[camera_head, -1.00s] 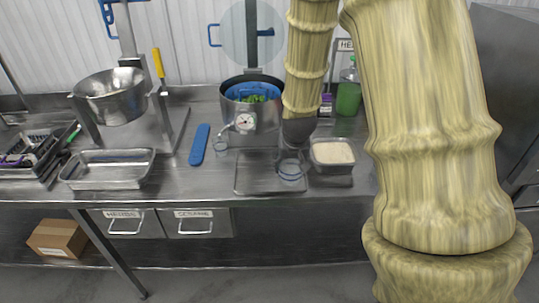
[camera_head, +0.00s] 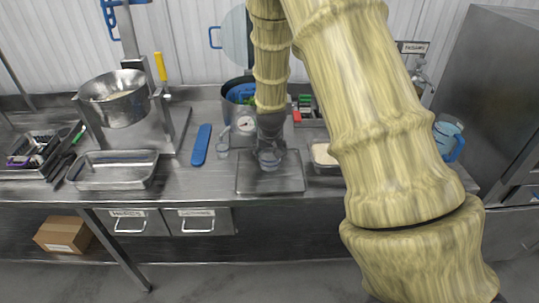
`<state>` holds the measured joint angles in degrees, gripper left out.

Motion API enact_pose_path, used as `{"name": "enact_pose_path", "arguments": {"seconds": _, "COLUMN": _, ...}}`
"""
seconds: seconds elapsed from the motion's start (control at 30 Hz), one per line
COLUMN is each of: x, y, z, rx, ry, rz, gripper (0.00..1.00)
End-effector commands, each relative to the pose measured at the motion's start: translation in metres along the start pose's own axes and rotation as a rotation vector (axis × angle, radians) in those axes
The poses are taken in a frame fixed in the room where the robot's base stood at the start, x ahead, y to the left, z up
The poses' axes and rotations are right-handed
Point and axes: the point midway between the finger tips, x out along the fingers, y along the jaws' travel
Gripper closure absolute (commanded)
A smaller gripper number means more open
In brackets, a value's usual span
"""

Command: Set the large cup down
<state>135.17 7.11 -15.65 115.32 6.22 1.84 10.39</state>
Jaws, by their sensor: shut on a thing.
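The large clear cup (camera_head: 269,161) is at the lower end of my gripper (camera_head: 270,146), in front of the pot. My gripper points down and is shut on the cup, though its fingers are dark and small in the view. The cup appears over the back middle of the flat metal tray (camera_head: 284,184). I cannot tell whether its base touches the tray or hangs just above it. A smaller clear cup (camera_head: 222,148) stands on the table to the left of the tray.
A rice container (camera_head: 322,155) sits right of the tray, partly behind my arm. A pot with a dial (camera_head: 233,111) stands behind my gripper. A blue strip (camera_head: 201,144) and an empty metal pan (camera_head: 115,174) lie left. A blue-handled pitcher (camera_head: 448,140) is at right. The tray's front is clear.

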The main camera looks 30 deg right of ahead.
Motion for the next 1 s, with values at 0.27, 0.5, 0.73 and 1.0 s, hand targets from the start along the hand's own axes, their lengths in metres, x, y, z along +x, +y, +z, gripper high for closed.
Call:
{"name": "enact_pose_path", "arguments": {"seconds": 0.27, "x": 0.019, "y": 0.0, "z": 0.009, "rx": 0.0, "ry": 0.0, "rz": 0.0, "gripper": 0.56}}
{"name": "enact_pose_path", "arguments": {"seconds": 0.5, "x": 0.021, "y": 0.0, "z": 0.009, "rx": 0.0, "ry": 0.001, "rz": 0.0, "gripper": 0.56}}
{"name": "enact_pose_path", "arguments": {"seconds": 0.73, "x": 0.022, "y": 0.0, "z": 0.01, "rx": 0.0, "ry": 0.0, "rz": 0.0, "gripper": 0.2}}
{"name": "enact_pose_path", "arguments": {"seconds": 1.0, "x": 0.022, "y": 0.0, "z": 0.01, "rx": 0.0, "ry": 0.0, "rz": 0.0, "gripper": 0.11}}
